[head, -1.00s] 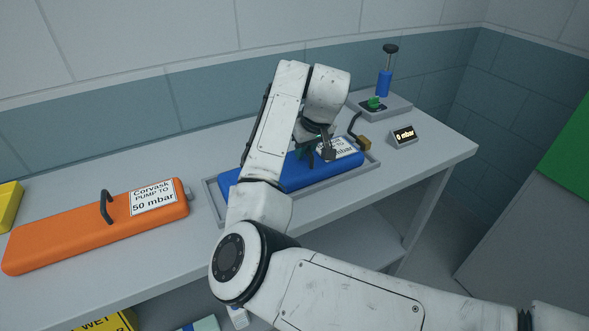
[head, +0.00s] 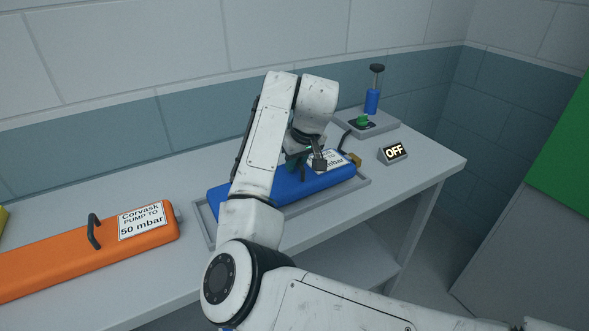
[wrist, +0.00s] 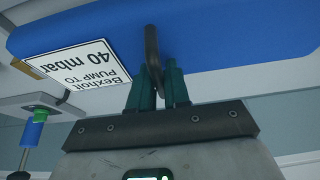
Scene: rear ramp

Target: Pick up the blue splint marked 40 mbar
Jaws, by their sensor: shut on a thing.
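The blue splint (head: 284,188) is a long flat bar with a white label (head: 327,160), partly hidden by my arm in the head view. In the wrist view the splint (wrist: 228,38) fills the top, and its upside-down label (wrist: 80,62) reads "Bexholt PUMP TO 40 mbar". My gripper (wrist: 157,88) has its green fingers shut on the splint's dark handle (wrist: 152,48). It also shows in the head view (head: 299,164). The splint appears slightly above the grey tray (head: 338,198).
An orange splint (head: 85,257) marked 50 mbar lies on the bench (head: 158,195) at the left. At the back right stand a blue hand pump (head: 372,101) on a grey base and a small display (head: 393,152) reading "OFF". A brass fitting (head: 355,159) sits near the tray.

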